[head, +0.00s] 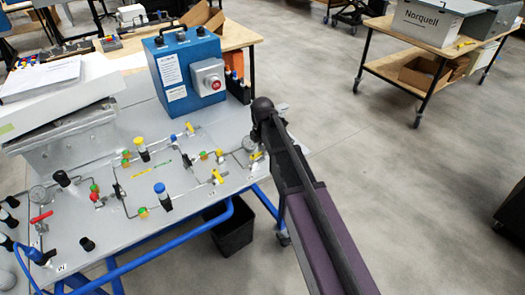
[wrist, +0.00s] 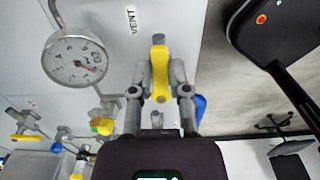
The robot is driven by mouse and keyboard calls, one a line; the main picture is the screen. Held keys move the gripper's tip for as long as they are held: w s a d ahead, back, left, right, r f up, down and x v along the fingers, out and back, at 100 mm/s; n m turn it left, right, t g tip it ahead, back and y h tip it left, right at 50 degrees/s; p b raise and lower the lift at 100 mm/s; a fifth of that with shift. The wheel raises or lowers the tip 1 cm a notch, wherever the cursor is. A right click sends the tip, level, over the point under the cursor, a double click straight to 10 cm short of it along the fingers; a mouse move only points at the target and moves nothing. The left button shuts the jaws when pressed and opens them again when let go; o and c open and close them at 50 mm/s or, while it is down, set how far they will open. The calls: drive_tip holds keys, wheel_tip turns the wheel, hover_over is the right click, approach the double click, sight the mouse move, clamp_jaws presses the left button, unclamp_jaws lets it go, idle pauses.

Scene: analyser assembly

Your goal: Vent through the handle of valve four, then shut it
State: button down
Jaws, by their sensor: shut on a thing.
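In the wrist view my gripper (wrist: 160,92) is shut on a yellow valve handle (wrist: 159,66), with a grey finger on each side of it. In the head view the yellow handle (head: 257,156) shows at the right end of the panel (head: 110,228), beside my arm, which hides most of the gripper. I cannot read a valve number here.
A round pressure gauge (wrist: 75,61) stands left of the handle. Another yellow handle (head: 218,176) is nearby on the panel. A blue box with a red button (head: 187,70) stands behind. Open floor lies to the right.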

drive_tip(key=shift+s+a, duration=0.15)
drive_tip(key=c, duration=0.6)
unclamp_jaws()
